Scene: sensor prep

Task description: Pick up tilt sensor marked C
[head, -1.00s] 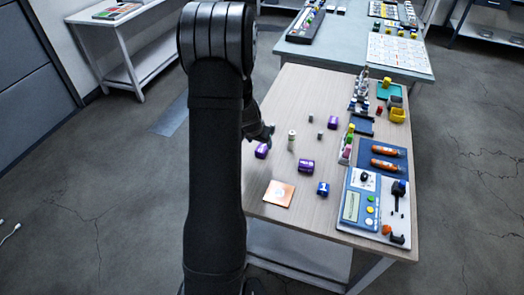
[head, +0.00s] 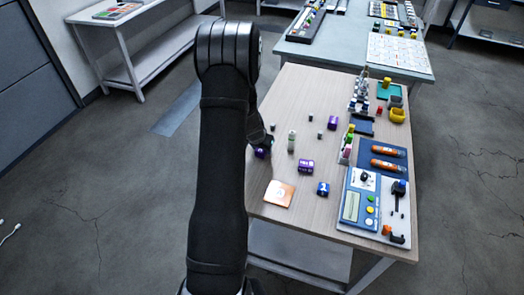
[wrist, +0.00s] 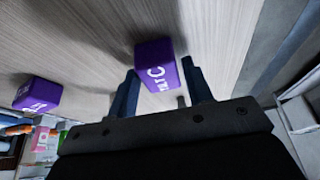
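The tilt sensor marked C is a purple block with white "TILT C" lettering (wrist: 155,68) on the wooden table. In the wrist view it sits between the tips of the two dark fingers of my gripper (wrist: 160,72), with gaps beside it. My gripper is open. In the head view my gripper (head: 264,140) is low at the table's left side, and the purple sensor (head: 260,154) is partly hidden by it. Another purple block (wrist: 38,94) with white lettering lies to the left in the wrist view. The head view shows further purple blocks (head: 306,166) (head: 333,122).
A pale green-and-white upright piece (head: 291,141) stands right of my gripper. Instrument panels and trays (head: 352,206) fill the table's right side. Small grey pieces (head: 310,118) lie farther back.

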